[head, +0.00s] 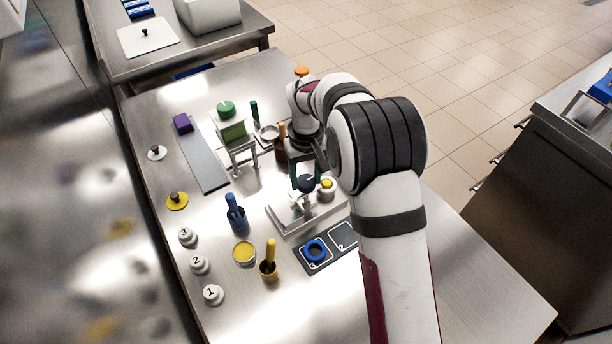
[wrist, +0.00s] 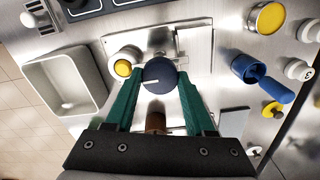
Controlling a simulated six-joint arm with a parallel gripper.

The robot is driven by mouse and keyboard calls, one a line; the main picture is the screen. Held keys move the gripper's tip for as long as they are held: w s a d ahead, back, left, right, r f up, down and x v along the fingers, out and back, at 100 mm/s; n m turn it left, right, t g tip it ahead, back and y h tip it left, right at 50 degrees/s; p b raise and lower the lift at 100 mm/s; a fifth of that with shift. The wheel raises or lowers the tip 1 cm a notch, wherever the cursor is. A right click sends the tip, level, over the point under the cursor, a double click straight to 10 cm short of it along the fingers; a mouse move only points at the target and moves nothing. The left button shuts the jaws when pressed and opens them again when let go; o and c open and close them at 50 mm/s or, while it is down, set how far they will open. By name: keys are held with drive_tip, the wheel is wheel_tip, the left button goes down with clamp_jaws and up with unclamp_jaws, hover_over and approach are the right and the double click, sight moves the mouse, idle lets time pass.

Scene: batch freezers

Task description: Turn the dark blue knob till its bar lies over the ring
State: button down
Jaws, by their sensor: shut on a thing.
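The dark blue knob (wrist: 160,75) is round, with a white bar on its top. In the wrist view the bar points left and slightly down. My gripper (wrist: 162,85) is shut on the knob, one green finger on each side. The knob (head: 307,184) also shows in the head view, above a pale metal plate (head: 284,219). I cannot make out a ring mark around the knob; the knob and fingers cover part of the plate. A separate blue ring (head: 315,250) lies on a dark board in the head view.
A yellow button (wrist: 122,68) on a pale round base stands close left of the knob in the wrist view. A grey tray (wrist: 63,84) is further left. A blue mortar-like cup (wrist: 245,67) and a yellow-topped tin (wrist: 269,18) stand to the right.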

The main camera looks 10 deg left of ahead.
drive_tip(key=shift+c, duration=1.3)
unclamp_jaws()
drive_tip(key=shift+r, duration=0.1)
wheel_tip(320, 180, up, 16)
drive_tip(key=shift+f, duration=0.2)
